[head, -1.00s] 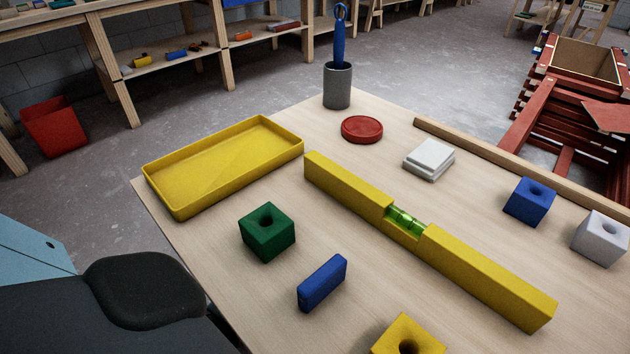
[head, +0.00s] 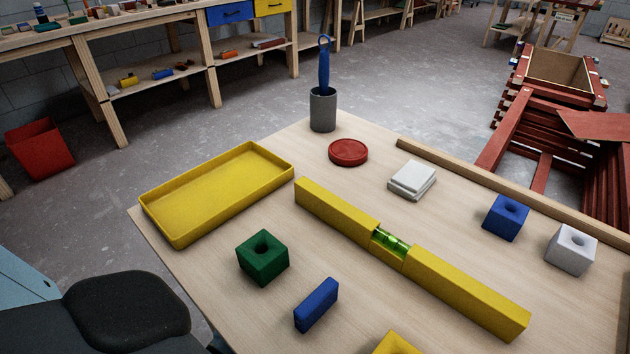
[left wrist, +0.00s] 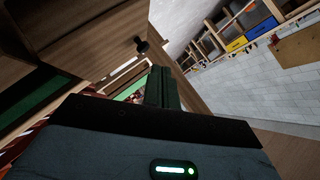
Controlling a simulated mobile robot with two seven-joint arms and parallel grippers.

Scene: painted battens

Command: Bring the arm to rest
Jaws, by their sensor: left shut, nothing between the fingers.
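My left gripper (left wrist: 162,88) shows in the left wrist view, its dark fingers together with nothing seen between them. It points towards a wooden structure and a pale block wall, away from the tabletop things. Neither gripper shows in the head view. The wooden table (head: 345,290) stands in front of me with its things resting on it. My right gripper is out of sight.
The table holds a yellow tray (head: 275,156), a yellow spirit level (head: 465,293), a green block (head: 263,270), a blue block (head: 317,305), a red disc (head: 348,152) and a grey cup (head: 323,112). A wooden batten (head: 490,178) edges the right side. Grey floor lies beyond.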

